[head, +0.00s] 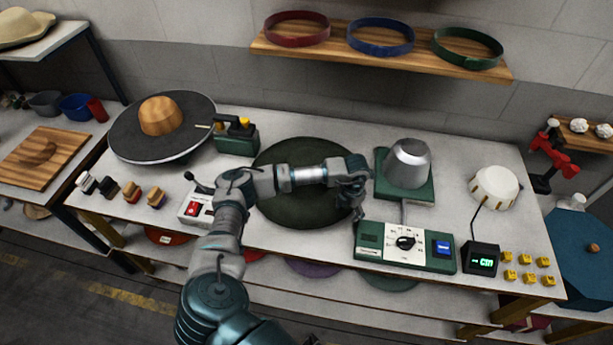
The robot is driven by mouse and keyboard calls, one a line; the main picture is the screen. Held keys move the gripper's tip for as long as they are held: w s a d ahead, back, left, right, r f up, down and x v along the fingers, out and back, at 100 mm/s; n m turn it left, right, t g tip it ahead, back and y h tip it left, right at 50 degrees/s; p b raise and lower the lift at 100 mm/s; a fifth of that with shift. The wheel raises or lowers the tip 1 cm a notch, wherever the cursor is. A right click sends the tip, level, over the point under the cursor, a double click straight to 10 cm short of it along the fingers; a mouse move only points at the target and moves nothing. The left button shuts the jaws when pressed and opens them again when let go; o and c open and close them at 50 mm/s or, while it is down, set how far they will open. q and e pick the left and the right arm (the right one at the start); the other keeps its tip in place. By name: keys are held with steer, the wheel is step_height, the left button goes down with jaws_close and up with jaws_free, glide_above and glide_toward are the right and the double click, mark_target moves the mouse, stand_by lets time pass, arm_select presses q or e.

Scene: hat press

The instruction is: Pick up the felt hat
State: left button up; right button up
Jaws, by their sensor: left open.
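A wide, round, dark green piece (290,213), which looks like the felt hat, lies at the middle of the white bench. My left forearm covers part of it, so I cannot make out its crown. My left gripper (357,205) is open and empty over the right edge of this green piece; whether it touches is unclear. A cream hat-like shape (24,27) also sits on the high shelf at the far left. My right gripper is not in view.
A black disc (120,133) bearing a wooden block (160,115) stands at the left. A metal dome (408,163) on a green base and a control panel (405,246) stand close right of my gripper. A white drum (494,187) is further right. A wall shelf (380,60) holds coloured bands.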

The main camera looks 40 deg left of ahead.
arm_select(q)
steer(key=shift+s+a+f, duration=0.3)
steer(key=shift+a+f, duration=0.05)
steer(key=shift+f, duration=0.1)
steer(key=c, duration=0.6)
steer(key=shift+w, duration=0.25)
jaws_close()
steer(key=shift+a, duration=0.1)
steer(key=shift+r, duration=0.1)
step_height(320, 180, up, 10)
steer(key=shift+d+r, duration=0.1)
steer(key=shift+d, duration=0.1)
